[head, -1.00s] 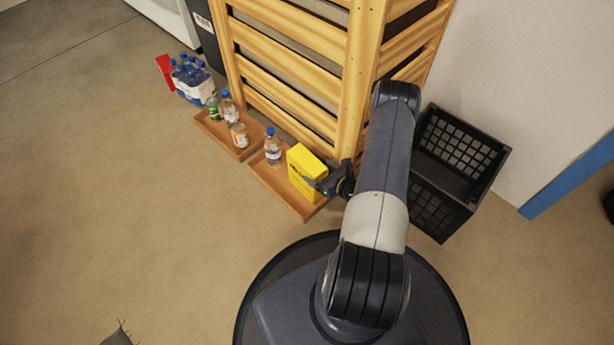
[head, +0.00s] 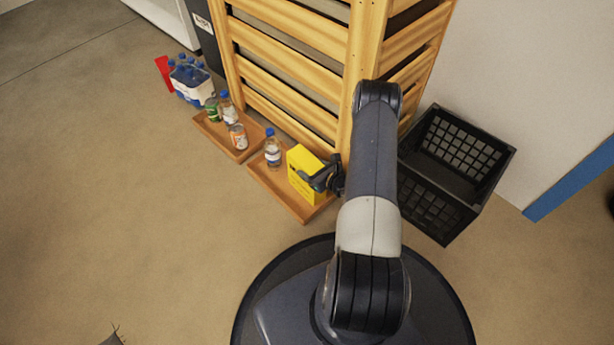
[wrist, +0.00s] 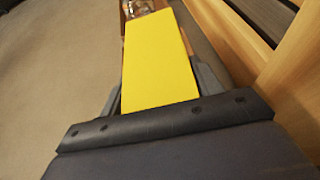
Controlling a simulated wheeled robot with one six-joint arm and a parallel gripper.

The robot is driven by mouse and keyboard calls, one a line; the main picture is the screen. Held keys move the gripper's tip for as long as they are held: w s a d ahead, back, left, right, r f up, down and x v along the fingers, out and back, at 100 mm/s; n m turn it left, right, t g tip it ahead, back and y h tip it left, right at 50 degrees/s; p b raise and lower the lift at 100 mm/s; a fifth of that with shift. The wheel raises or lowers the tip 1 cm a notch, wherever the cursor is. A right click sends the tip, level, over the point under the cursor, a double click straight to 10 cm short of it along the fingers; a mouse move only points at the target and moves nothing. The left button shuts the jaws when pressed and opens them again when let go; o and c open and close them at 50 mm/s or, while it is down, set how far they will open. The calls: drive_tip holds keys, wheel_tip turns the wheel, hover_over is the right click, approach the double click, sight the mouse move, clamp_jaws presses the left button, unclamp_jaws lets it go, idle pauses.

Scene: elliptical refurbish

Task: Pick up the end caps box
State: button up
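The yellow end caps box (head: 303,163) stands upright on a low wooden tray (head: 279,192) by the wooden slatted rack. My gripper (head: 318,176) is at the box's right side, with one dark finger reaching across its near face. The wrist view shows the yellow box (wrist: 158,62) between the two grey fingers, one along each side. The fingers look open around it, and I see no clear grip. The far finger is mostly hidden in the head view, and the box's lower part is hidden in the wrist view.
A water bottle (head: 272,150) stands left of the box on the same tray. A second tray (head: 216,134) holds bottles and a can (head: 238,137). The wooden rack (head: 297,73) rises close behind. A black crate (head: 445,165) stands at right.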

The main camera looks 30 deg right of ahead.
drive_tip(key=c, duration=1.2)
